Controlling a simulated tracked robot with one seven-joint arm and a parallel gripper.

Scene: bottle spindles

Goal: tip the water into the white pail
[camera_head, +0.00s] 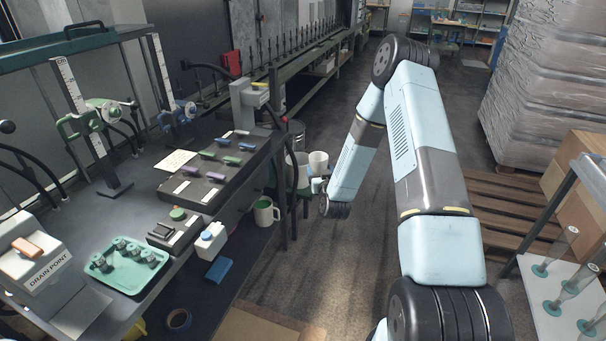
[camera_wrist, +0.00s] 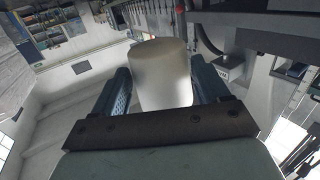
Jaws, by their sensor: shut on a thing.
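My gripper (camera_wrist: 158,85) is shut on a pale, whitish cup-like vessel (camera_wrist: 163,75), which sits between its two dark fingers in the wrist view. In the head view my gripper (camera_head: 317,185) is beyond the bench's right side, partly hidden by my own wrist.
The dark bench (camera_head: 110,220) fills the left, with a green tray (camera_head: 127,264) of small parts and a grey drain point box (camera_head: 36,254). Wooden pallets (camera_head: 505,205) lie right; floor between is clear.

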